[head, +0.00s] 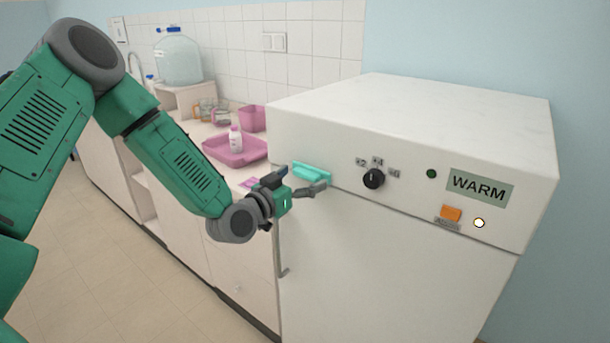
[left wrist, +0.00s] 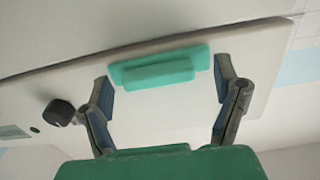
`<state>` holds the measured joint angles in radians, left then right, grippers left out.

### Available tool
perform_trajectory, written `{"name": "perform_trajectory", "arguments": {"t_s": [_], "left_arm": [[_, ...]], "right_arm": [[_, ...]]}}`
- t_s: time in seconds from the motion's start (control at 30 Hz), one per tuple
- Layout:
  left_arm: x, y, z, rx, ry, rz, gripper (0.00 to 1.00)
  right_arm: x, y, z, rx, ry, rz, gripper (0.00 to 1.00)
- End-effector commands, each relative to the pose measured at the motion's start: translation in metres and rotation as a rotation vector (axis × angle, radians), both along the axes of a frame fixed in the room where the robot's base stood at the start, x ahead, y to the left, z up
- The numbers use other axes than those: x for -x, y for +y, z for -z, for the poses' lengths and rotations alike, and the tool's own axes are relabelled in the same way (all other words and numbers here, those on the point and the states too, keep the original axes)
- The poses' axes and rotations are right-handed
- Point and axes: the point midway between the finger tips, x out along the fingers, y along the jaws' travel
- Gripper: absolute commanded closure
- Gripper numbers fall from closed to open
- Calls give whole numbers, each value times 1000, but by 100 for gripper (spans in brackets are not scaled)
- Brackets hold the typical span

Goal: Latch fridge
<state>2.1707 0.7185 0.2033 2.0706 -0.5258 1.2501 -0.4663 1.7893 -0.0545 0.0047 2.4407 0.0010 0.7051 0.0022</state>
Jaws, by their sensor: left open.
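The white fridge (head: 400,270) stands at the right with its top panel facing me. Its teal latch (head: 312,173) sits at the panel's upper left. The left wrist view shows the latch (left wrist: 160,72) from close up, between the two fingers' directions. My left gripper (head: 297,184) is open in front of the latch, fingers pointing at it. The left wrist view shows its fingers (left wrist: 163,82) spread on either side of the latch, with no clear contact. A vertical door handle (head: 282,262) is partly hidden behind my left gripper. I cannot tell whether the door is fully shut. My right gripper is not in view.
The panel carries a black knob (head: 373,179), a WARM display (head: 480,188), an orange switch (head: 451,213) and a lit lamp (head: 479,222). The counter behind my arm holds a pink tray (head: 222,152), a bottle (head: 235,139) and a water jug (head: 178,62). Floor at left is clear.

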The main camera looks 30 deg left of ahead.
Motion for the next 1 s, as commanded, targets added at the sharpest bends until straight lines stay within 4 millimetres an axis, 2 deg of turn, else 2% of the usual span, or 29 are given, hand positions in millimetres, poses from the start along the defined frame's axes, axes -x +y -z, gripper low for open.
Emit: {"name": "perform_trajectory", "arguments": {"t_s": [0.13,0.43,0.57,0.6,1.0], "left_arm": [[-10,-1,0,1,0,0,17],[-11,-1,0,1,1,0,17],[-11,-1,0,1,1,0,63],[-12,-1,0,1,1,0,67],[-12,0,0,41,1,-3,67]], "right_arm": [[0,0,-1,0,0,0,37],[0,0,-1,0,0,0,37],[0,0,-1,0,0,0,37],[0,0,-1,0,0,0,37],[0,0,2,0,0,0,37]]}}
